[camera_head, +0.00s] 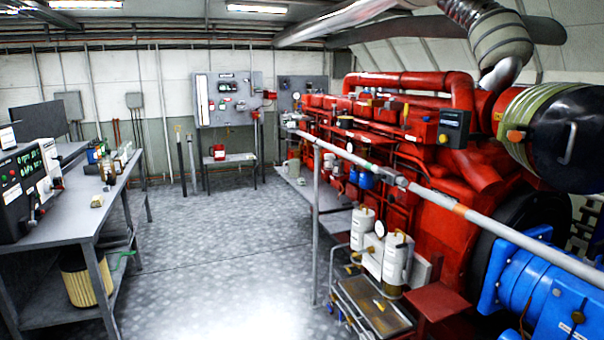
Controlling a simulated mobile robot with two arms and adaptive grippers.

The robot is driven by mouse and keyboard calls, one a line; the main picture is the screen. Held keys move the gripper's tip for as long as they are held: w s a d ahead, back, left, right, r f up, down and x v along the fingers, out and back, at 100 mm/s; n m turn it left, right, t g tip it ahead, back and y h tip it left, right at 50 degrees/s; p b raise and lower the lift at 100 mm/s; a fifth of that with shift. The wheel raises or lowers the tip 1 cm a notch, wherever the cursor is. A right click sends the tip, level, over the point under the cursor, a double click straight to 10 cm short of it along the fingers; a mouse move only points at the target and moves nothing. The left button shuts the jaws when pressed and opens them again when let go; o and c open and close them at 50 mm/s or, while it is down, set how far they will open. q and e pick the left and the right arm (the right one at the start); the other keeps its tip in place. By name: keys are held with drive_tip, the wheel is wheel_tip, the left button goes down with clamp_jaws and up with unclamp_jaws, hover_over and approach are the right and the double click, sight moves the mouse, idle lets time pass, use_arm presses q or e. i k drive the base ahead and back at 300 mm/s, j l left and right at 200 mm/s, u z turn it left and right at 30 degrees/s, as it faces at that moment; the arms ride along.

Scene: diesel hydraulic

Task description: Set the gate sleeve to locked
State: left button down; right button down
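A grey handrail (530,243) runs along the near side of the red engine, from a post at the left toward the lower right. A collar-like fitting (394,179) sits on the rail about midway along. It may be the gate sleeve, but I cannot tell for sure, nor whether it is locked. A small orange-brown mark (460,208) shows on the rail to its right. Neither of my grippers is in view.
A large red engine (440,200) fills the right side, with a blue machine (545,290) at lower right. A workbench (75,215) with instruments stands at left. A small table (232,159) stands at the back. The patterned metal floor (210,240) between is clear.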

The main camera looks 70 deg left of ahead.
sight(386, 174)
drive_tip(key=u, duration=1.85)
